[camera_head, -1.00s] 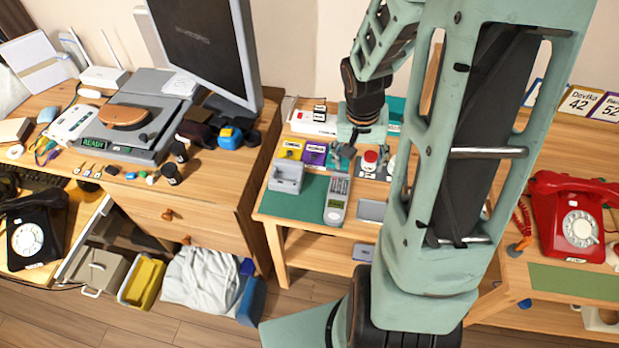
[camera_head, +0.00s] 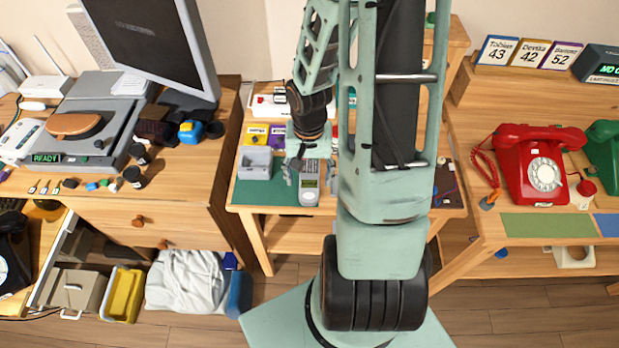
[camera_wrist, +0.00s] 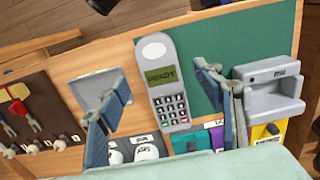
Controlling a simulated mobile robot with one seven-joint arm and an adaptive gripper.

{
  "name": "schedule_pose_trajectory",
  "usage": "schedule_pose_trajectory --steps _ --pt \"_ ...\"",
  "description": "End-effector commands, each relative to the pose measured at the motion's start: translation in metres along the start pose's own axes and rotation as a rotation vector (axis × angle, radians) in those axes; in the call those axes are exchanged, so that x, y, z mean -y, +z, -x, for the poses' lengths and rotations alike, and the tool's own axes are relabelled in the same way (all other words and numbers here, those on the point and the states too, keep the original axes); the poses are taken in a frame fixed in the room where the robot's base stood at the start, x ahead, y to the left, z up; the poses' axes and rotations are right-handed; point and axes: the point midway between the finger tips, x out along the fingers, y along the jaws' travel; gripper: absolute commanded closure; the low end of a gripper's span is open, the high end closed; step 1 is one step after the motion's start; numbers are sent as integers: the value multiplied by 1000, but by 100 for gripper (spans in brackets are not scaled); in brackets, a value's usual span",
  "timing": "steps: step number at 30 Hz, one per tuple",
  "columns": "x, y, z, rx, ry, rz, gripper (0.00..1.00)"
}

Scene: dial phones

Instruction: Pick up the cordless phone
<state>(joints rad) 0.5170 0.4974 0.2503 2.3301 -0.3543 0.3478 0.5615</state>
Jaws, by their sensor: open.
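The cordless phone (camera_head: 309,184) is a grey handset with a screen and keypad. It lies on the green mat (camera_head: 280,194) of the middle table. In the wrist view the phone (camera_wrist: 163,83) shows its "READY" screen and keys, between my two fingers and apart from both. My gripper (camera_wrist: 160,95) is open and empty. In the head view my gripper (camera_head: 307,163) is over the phone's far end and partly hides it. An empty grey cradle (camera_head: 255,163) stands left of the phone; it also shows in the wrist view (camera_wrist: 269,88).
Yellow and purple labelled blocks (camera_head: 277,136) stand behind the phone. A grey tray (camera_wrist: 98,88) lies beside it in the wrist view. A red dial phone (camera_head: 540,165) stands on the right desk. A monitor (camera_head: 150,45) stands on the left desk.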

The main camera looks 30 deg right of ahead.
Motion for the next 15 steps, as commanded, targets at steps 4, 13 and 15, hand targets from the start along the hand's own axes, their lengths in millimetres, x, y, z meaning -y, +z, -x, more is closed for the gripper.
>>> schedule_pose_trajectory --steps 4,13,15 --pt "0 1 -22 2 0 -1 39" --pt "-1 0 -32 -1 -1 -2 39" --pt "-1 0 -32 -1 -1 -1 39"
